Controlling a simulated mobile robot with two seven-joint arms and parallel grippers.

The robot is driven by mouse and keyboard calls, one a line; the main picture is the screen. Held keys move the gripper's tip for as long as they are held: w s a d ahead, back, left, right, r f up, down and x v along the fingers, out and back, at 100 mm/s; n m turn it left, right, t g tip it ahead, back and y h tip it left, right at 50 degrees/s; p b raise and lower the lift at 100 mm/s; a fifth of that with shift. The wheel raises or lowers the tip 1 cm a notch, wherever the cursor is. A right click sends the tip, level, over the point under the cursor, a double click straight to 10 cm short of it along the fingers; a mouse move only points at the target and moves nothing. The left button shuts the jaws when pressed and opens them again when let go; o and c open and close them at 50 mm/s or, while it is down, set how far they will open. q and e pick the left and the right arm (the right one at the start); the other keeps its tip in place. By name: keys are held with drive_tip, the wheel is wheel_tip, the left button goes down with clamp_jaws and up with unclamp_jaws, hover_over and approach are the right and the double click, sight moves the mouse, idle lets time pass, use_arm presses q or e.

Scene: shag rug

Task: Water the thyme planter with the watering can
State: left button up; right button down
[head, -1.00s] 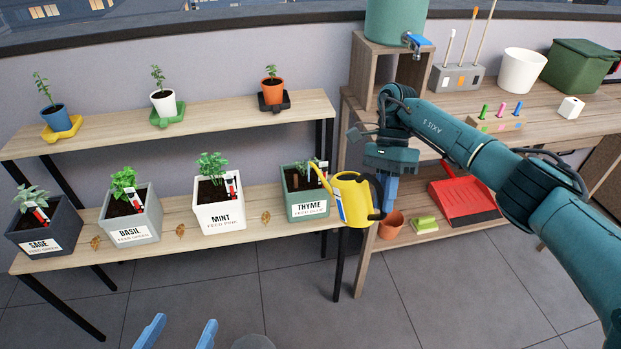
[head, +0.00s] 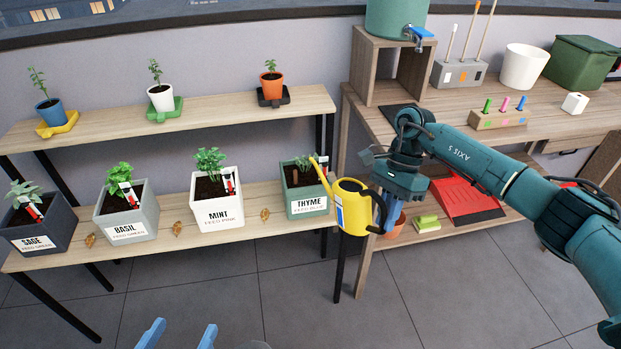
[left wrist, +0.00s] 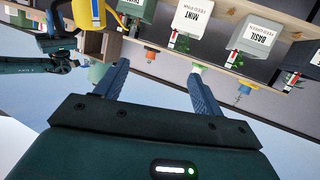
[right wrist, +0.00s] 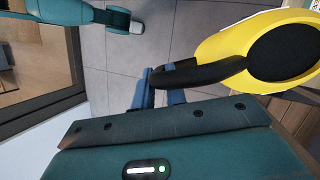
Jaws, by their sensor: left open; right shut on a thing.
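The green thyme planter (head: 307,203) stands at the right end of the lower shelf, with dark soil and a small plant. The yellow watering can (head: 354,212) is in the air just right of it. Its spout (head: 320,171) points up and left, with the tip by the planter's top right side. My right gripper (head: 387,212) is shut on the can's black handle (right wrist: 205,73); the can's yellow body (right wrist: 225,42) shows in the right wrist view. My left gripper (head: 180,338) is open and empty at the bottom of the head view. No water is visible.
Mint (head: 217,209), basil (head: 127,221) and sage (head: 38,236) planters stand left on the same shelf (head: 190,238), with dry leaves between them. Small pots line the upper shelf (head: 215,97). The workbench (head: 455,115) stands right, with a red dustpan (head: 466,199) below.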

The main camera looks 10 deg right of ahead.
drive_tip(key=shift+r, duration=0.1)
drive_tip(key=shift+w+a, duration=0.1)
use_arm(q)
wheel_tip(320, 180, down, 8)
drive_tip(key=d+m+b, duration=0.1)
drive_tip(key=b, duration=0.6)
drive_tip(key=shift+w+r, duration=0.2)
drive_tip(key=shift+w, duration=0.1)
use_arm(e)
wheel_tip(320, 180, down, 7)
drive_tip(key=t+y, duration=0.1)
drive_tip(key=t, duration=0.1)
drive_tip(key=shift+n+t, duration=0.3)
drive_tip(key=shift+t, duration=0.1)
use_arm(q)
drive_tip(key=shift+r, duration=0.15)
